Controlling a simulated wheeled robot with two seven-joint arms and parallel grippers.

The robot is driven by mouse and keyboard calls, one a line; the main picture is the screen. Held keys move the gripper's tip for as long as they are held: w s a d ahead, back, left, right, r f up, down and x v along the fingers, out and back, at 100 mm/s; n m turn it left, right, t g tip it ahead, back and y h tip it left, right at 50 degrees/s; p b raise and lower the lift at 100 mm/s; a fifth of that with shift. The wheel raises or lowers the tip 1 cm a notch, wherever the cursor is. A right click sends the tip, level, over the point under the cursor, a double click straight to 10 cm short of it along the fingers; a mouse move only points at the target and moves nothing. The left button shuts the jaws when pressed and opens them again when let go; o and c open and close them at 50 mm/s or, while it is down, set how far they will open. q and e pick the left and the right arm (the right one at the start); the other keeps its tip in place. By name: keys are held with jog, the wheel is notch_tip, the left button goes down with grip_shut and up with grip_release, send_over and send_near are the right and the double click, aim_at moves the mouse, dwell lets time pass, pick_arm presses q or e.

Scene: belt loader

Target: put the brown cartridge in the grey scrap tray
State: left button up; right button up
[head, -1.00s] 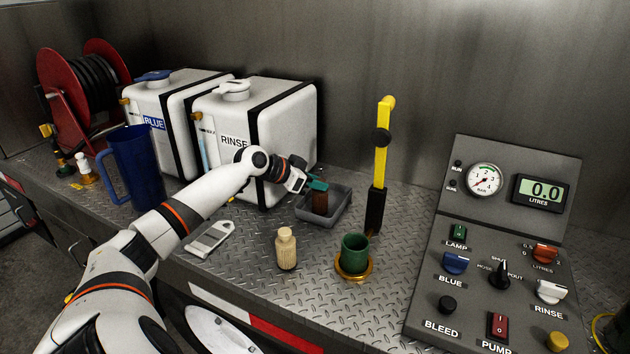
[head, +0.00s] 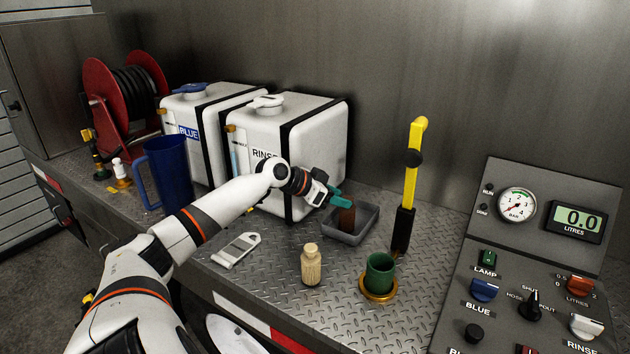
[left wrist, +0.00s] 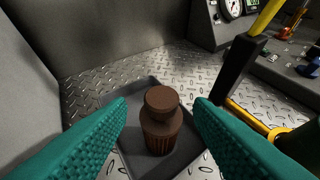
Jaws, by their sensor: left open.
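The brown cartridge (head: 347,220) stands upright in the grey scrap tray (head: 371,226), in front of the RINSE tank. In the left wrist view the cartridge (left wrist: 161,125) rises from the tray floor, with the tray's rim (left wrist: 108,97) around it. My left gripper (head: 338,199) is over the tray with its teal fingers spread. In the left wrist view the fingers (left wrist: 161,110) are on either side of the cartridge, with a gap on each side. My right gripper is not in view.
A cream cartridge (head: 311,266) and a green cup-like piece in a brass ring (head: 380,272) stand in front. A yellow-handled lever (head: 410,180) rises right of the tray. The RINSE tank (head: 310,140) stands close behind my gripper. A control panel (head: 530,260) is at right.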

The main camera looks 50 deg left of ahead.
pick_arm(q)
jog(key=p+v, duration=0.6)
jog(key=v, duration=0.4)
jog(key=shift+p, duration=0.35)
jog(key=shift+w, duration=0.1)
